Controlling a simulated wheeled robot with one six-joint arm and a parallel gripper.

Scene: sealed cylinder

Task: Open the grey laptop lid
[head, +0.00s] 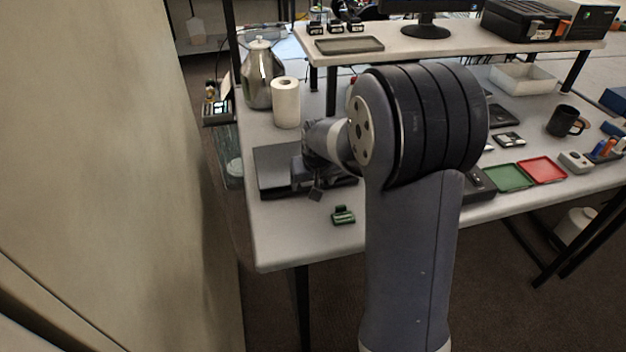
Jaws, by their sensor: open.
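The grey laptop (277,166) lies flat and looks shut on the left part of the table (262,239). My gripper (313,192) is low over the laptop's front right part. It is open, and its fingers are small and dark in this view. I cannot tell whether they touch the lid. My arm hides the laptop's right side and part of the table behind it.
A green object (343,215) sits near the table's front edge. A paper roll (286,103) and a metal canister (262,75) stand behind the laptop. A green tray (508,177), a red tray (542,170) and a black mug (564,121) are at right.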

